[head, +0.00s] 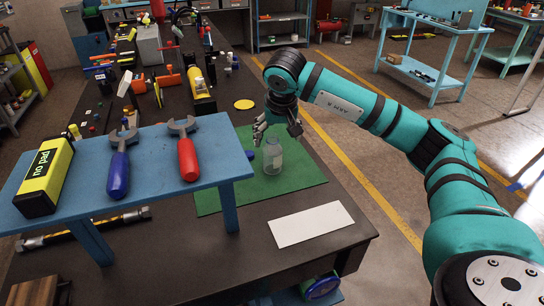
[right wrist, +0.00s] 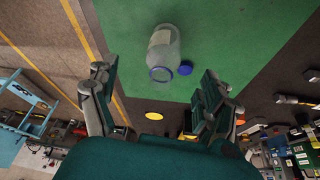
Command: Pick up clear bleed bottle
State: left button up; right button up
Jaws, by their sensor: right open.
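The clear bleed bottle (head: 272,155) stands on the green mat (head: 302,172) in the head view. It has a pale label and its mouth is uncapped. It also shows in the right wrist view (right wrist: 163,48), ahead of the fingers. A blue cap (right wrist: 185,67) lies on the mat beside it. My right gripper (head: 278,126) is open and empty, close above the bottle in the head view. In the right wrist view its two fingers (right wrist: 157,78) are spread wide, with the bottle's mouth showing in the gap. My left gripper is not in view.
A blue raised shelf (head: 130,165) left of the mat carries a blue-handled wrench (head: 121,165), a red-handled wrench (head: 187,155) and a yellow-black box (head: 46,175). A white sheet (head: 310,224) lies in front of the mat. A yellow disc (head: 244,104) lies behind.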

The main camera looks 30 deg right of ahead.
aim_at(275, 148)
jog(key=x, duration=0.5)
jog(key=shift+f, duration=0.15)
jog(key=shift+w+f+p, duration=0.25)
jog(key=shift+f+p, duration=0.2)
jog(key=shift+f, duration=0.1)
jog(key=x, duration=0.2)
jog(key=p+x, duration=0.1)
jog(key=x, duration=0.1)
jog(key=shift+w+a+f, duration=0.15)
jog(key=shift+w+a, duration=0.05)
jog(key=shift+c, duration=0.2)
jog(key=c, duration=1.2)
